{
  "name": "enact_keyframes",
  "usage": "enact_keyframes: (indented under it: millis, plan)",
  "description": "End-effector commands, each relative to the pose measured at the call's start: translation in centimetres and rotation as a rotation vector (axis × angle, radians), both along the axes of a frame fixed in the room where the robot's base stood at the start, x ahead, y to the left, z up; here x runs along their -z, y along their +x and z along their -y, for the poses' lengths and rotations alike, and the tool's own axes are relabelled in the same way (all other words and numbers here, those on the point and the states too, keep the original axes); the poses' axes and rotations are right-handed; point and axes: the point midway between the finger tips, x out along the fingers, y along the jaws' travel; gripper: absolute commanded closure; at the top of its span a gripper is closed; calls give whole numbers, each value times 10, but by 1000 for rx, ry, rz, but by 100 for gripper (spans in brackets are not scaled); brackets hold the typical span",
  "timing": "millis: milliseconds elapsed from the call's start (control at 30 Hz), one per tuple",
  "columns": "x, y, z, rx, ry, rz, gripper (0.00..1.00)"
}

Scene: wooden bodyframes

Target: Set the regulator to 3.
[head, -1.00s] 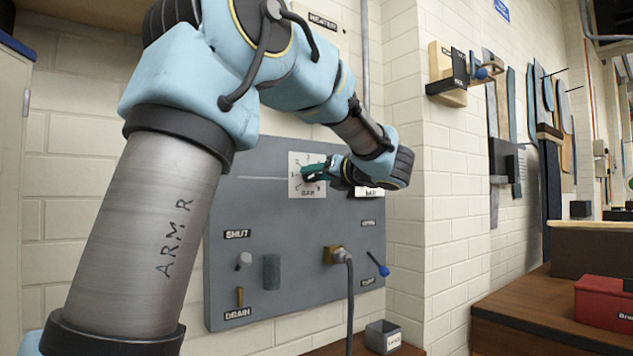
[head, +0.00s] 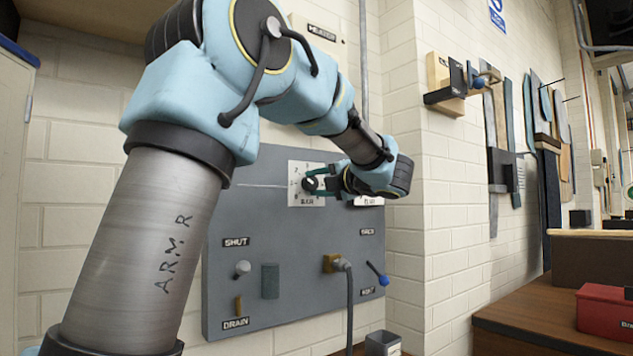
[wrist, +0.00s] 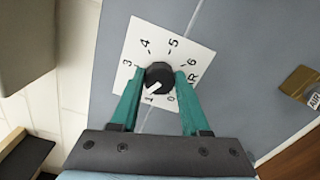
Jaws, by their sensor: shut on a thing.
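The regulator is a round black knob (wrist: 160,77) on a white square dial plate (wrist: 138,44) with printed numbers. In the wrist view, the knob's white mark points to the lower left, near the 1. The 3 lies farther up on the left; the spot between 1 and 3 is covered by a finger. My gripper (wrist: 160,72) has its two teal fingers on opposite sides of the knob, shut on it. In the head view, the dial plate (head: 293,200) is partly covered by my gripper (head: 309,179), which reaches in from the right.
The grey panel (head: 300,225) also carries a brass-coloured socket with a plugged cable (head: 334,264), a blue-tipped lever (head: 377,273), and a knob under SHUT (head: 242,268). A small grey bin (head: 382,343) stands below. A red box (head: 604,312) sits on the bench at right.

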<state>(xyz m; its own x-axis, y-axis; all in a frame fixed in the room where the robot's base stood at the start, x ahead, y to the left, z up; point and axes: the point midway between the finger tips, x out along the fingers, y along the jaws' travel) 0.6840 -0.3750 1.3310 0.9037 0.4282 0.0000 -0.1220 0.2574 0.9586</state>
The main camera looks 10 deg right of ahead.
Motion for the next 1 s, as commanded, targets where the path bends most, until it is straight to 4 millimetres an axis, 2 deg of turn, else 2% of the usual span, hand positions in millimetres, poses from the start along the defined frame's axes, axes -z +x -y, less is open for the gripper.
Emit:
enact_keyframes:
  millis: [600,1000]
  plan:
    - [-1,0,1,1,531,-252,100]
    - [1,0,0,1,823,-392,100]
